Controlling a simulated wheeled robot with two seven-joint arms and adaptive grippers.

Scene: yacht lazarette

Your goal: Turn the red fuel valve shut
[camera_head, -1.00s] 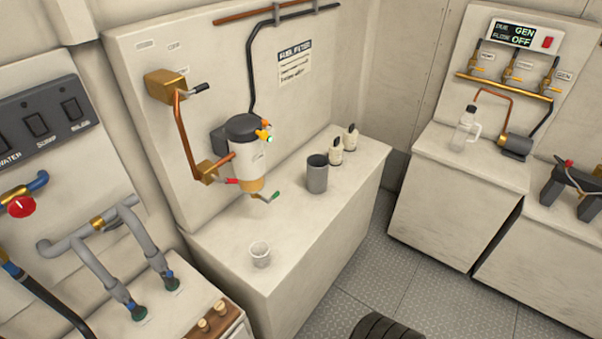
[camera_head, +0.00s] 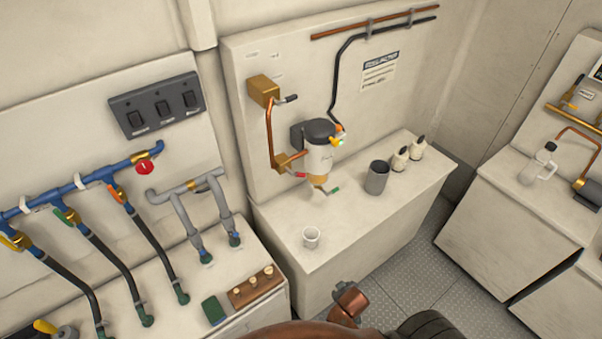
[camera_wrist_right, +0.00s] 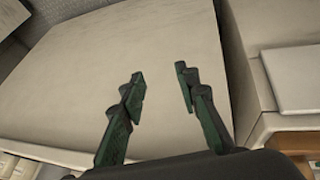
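A small red-tipped lever (camera_head: 300,175) sits on a brass valve body (camera_head: 284,163) on the copper pipe, left of the fuel filter (camera_head: 318,155) in the head view. It points right, roughly in line with the short pipe to the filter. A separate round red handle (camera_head: 145,168) is on the blue pipework at left. My right gripper (camera_wrist_right: 160,86) is open and empty in the right wrist view, over a pale flat surface. No valve shows between its fingers. My left gripper is not in view.
The counter below the filter holds a white cup (camera_head: 311,237), a grey cup (camera_head: 377,177) and two small bottles (camera_head: 400,160). A green-tipped lever (camera_head: 333,190) hangs under the filter. A brown arm part of mine (camera_head: 348,303) shows at the bottom. Grey floor is open at right.

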